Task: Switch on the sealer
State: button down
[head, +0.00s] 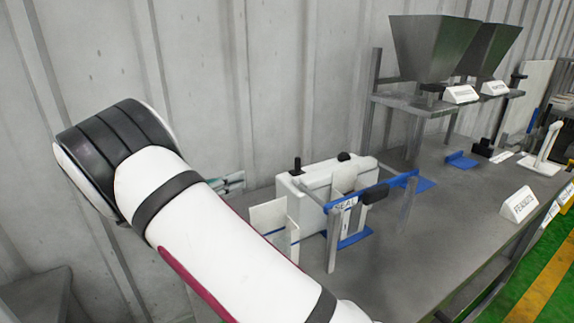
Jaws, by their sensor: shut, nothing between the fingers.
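The sealer (312,187) is a white box unit on the grey metal table. Two black knobs or switches stand on its top, one at the left (297,165) and one at the right (344,156). My white arm crosses the left and lower foreground in front of the sealer's left side. My gripper is not visible. Whether the sealer is on cannot be told.
The table (440,205) is clear right of the sealer. Beyond stand two grey hoppers (433,45) on a raised shelf, blue brackets (461,160), a white stand (545,150) and a "PEANUTS" sign (519,204). A corrugated wall (285,80) closes the back.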

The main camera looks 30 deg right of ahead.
aim_at(296, 163)
jog(key=d+p, duration=0.1)
jog(key=d, duration=1.4)
jog(key=shift+p, duration=0.4)
jog(key=shift+d, duration=0.2)
jog(key=d, duration=0.3)
jog(key=shift+d, duration=0.4)
jog(key=shift+a, duration=0.3)
jog(key=a+b, duration=0.2)
jog(key=a, duration=2.1)
jog(key=shift+a, duration=0.3)
